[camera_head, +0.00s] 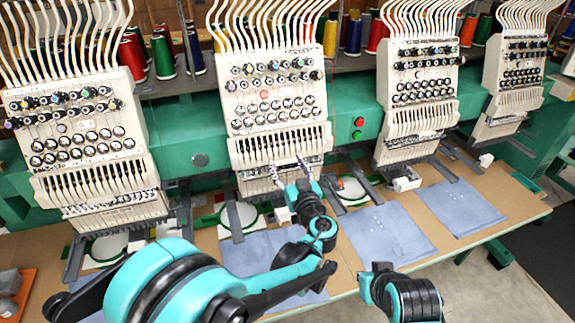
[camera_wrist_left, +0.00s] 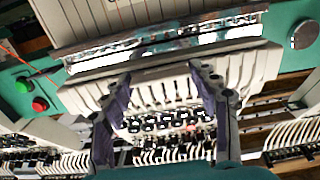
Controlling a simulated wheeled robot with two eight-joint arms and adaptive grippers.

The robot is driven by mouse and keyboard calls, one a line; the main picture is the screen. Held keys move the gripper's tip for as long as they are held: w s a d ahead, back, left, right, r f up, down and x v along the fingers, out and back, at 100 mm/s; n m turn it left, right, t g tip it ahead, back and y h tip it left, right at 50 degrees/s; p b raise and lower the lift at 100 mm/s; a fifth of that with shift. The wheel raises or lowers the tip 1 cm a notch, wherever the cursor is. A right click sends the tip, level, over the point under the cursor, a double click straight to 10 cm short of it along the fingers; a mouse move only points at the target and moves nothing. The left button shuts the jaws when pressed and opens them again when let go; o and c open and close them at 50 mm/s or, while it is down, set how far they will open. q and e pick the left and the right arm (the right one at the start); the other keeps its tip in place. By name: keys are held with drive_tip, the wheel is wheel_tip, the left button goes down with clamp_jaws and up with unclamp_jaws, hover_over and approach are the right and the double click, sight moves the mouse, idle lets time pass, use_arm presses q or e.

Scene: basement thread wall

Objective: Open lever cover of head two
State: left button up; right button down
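Head two (camera_head: 275,100) is the second white embroidery head from the left. Its ribbed lever cover (camera_head: 258,150) spans the front below the rows of round knobs and sits much like those on the other heads. My left gripper (camera_head: 286,168) is at the cover's lower front, with its fingers pointing up at it.
Head one (camera_head: 75,130) stands left and head three (camera_head: 420,85) right. Green and red buttons (camera_head: 358,128) sit on the green beam between heads two and three. Blue fabric pieces (camera_head: 385,235) lie on the brown table (camera_head: 478,187). White hoops and dark arms extend below the heads.

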use_arm(q)
drive_tip(key=shift+c, duration=0.8)
drive_tip(key=shift+s+d+r+g+p, duration=0.1)
drive_tip(key=shift+s+r+g+p, duration=0.3)
drive_tip(key=shift+p, duration=0.55)
wheel_tip(320, 180, up, 15)
drive_tip(key=g+h+p, duration=0.5)
drive_tip(key=g+p, duration=1)
drive_tip(key=p, duration=0.5)
drive_tip(key=shift+s, duration=0.2)
